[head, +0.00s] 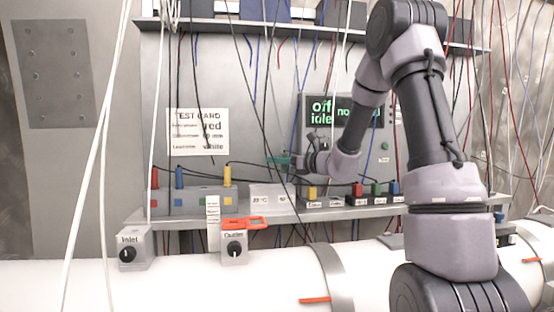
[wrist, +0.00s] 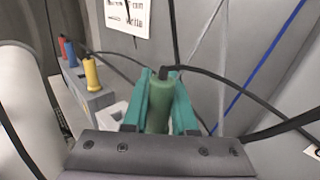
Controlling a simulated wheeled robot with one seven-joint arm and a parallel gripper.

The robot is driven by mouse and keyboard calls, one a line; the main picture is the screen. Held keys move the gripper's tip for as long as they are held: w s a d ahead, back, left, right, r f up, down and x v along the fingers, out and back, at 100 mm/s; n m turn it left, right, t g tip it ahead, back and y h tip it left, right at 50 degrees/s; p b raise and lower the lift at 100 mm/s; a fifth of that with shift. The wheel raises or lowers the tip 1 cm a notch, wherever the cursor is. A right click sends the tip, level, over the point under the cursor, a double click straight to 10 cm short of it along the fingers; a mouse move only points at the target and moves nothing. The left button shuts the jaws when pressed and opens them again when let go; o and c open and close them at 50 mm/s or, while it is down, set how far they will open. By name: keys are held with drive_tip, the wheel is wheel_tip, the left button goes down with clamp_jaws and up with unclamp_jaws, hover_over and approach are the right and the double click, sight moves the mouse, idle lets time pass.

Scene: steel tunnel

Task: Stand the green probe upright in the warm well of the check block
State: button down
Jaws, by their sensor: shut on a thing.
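My gripper (wrist: 158,98) has teal fingers shut on the green probe (wrist: 158,112), with one finger on each side of it. A black cable leaves the probe's top in the wrist view. In the head view my gripper (head: 283,161) is above the shelf, over the pale check block (head: 271,205); the probe is too small there to make out clearly. The check block has two small labels on its front, the left one seeming to read 22°C and the right one about 50. Part of it shows left of the fingers in the wrist view (wrist: 114,113). Its wells are not clearly visible.
A grey block (head: 190,204) holds red, blue and yellow probes left of the check block. Small blocks with coloured plugs (head: 376,198) stand to the right. Cables hang throughout. A test card (head: 197,132) and a green-lit display (head: 335,109) are behind.

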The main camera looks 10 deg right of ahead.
drive_tip(key=shift+f, duration=1.9)
drive_tip(key=c, duration=0.6)
unclamp_jaws()
drive_tip(key=shift+c, duration=0.2)
drive_tip(key=v, duration=1)
drive_tip(key=shift+s+d, duration=0.25)
drive_tip(key=shift+s, duration=0.05)
